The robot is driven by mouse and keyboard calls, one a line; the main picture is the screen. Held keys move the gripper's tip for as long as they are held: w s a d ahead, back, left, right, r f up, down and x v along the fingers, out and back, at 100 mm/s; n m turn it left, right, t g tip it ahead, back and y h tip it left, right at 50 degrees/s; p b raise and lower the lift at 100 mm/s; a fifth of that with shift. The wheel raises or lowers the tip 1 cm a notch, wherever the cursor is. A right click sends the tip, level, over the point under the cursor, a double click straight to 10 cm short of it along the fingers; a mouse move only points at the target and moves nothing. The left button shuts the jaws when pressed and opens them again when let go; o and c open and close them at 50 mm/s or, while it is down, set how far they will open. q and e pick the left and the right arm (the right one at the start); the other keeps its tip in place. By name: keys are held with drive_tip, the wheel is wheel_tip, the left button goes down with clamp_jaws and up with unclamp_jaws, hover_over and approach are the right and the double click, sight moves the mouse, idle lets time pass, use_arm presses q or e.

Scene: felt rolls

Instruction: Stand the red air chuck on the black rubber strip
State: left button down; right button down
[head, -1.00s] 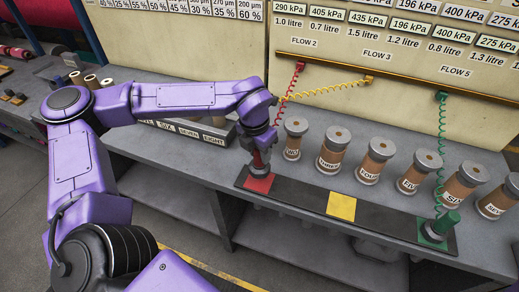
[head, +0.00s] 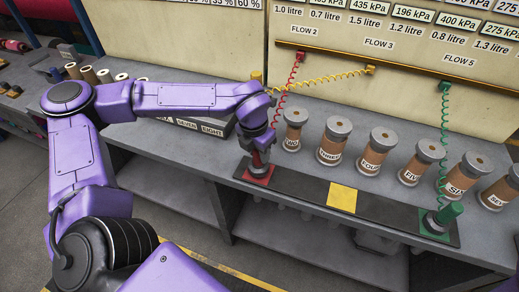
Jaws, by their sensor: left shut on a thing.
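The black rubber strip (head: 300,190) lies along the front of the grey bench, with red, yellow and green squares on it. My left gripper (head: 262,148) is shut on the red air chuck (head: 261,158), which is upright over the red square (head: 257,175) at the strip's left end. The chuck's lower end is at the square; I cannot tell whether it touches. The gripper hides its upper part. A red coiled hose (head: 289,88) hangs from the rail just behind. My right gripper is not in view.
A yellow coiled hose (head: 325,80) stretches left from the rail (head: 400,74) behind my gripper. The yellow square (head: 342,197) is bare. A rack with labels (head: 213,128) stands left of my gripper.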

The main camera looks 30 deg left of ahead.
use_arm(q)
drive_tip(key=shift+f+b, duration=0.35)
drive_tip(key=shift+f, duration=0.15)
drive_tip(key=c, duration=0.8)
unclamp_jaws()
drive_tip(key=shift+o, duration=0.6)
drive_tip(key=r, duration=0.3)
drive_tip(key=s+r, duration=0.1)
drive_tip(key=r, duration=0.3)
drive_tip(key=r+b, duration=0.1)
drive_tip(key=r, duration=0.2)
drive_tip(key=shift+s+a+r, duration=0.1)
drive_tip(key=shift+s+r, duration=0.1)
drive_tip(key=shift+s, duration=0.15)
